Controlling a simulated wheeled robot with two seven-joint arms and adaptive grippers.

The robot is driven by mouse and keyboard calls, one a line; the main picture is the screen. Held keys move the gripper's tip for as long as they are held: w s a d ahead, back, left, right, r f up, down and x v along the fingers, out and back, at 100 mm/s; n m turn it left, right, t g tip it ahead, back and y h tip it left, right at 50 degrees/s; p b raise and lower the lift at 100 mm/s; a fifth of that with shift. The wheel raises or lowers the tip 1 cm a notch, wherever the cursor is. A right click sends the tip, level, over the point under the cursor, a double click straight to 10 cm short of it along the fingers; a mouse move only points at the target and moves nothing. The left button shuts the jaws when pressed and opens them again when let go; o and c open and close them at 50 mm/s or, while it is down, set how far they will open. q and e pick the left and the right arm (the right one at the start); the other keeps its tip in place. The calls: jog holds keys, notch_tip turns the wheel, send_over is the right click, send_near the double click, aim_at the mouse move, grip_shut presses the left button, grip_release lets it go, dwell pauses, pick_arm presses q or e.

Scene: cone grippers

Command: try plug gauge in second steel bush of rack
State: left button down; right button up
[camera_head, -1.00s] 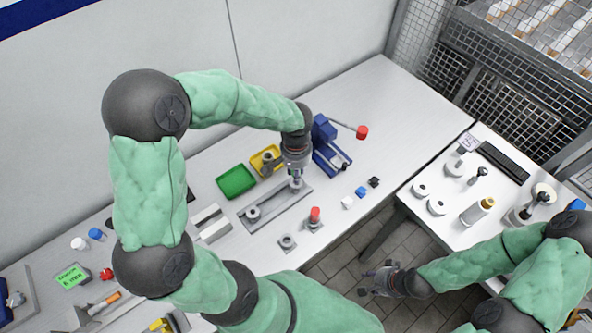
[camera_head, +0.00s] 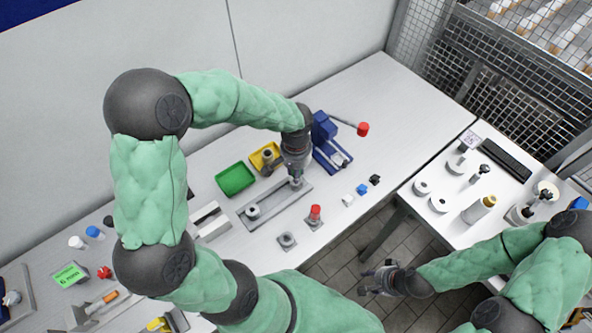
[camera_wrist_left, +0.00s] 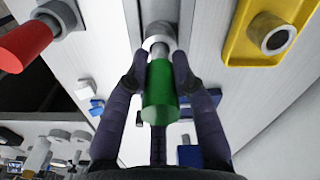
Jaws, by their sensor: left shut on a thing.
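The plug gauge has a green handle (camera_wrist_left: 159,95) and a pale steel end. My left gripper (camera_wrist_left: 158,75) is shut on its handle. The steel end meets a steel bush (camera_wrist_left: 156,35) on the rack; how deep it sits in the bore I cannot tell. In the head view the rack (camera_head: 275,202) is a long grey bar. My left gripper (camera_head: 296,178) points down over its right-hand end, hiding most of the gauge and that bush. Another steel bush (camera_head: 252,211) stands at the rack's left-hand end. My right gripper (camera_head: 368,281) looks open and empty, away from the bench.
A red-topped piece (camera_head: 315,213) stands just in front of the rack. A green tray (camera_head: 235,179), a yellow bin (camera_head: 258,161) holding a bush and a blue fixture (camera_head: 328,140) stand behind it. Small white, blue and black blocks (camera_head: 361,189) lie to the right.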

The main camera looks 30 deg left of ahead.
pick_arm(q)
jog(key=shift+f+b, duration=0.7)
jog(key=shift+f, duration=0.15)
dwell(0.3)
jog(key=shift+r+p, duration=1.6)
jog(key=shift+r, duration=0.5)
dwell(0.7)
jog(key=shift+r+p, duration=1.85)
jog(key=shift+r, duration=0.6)
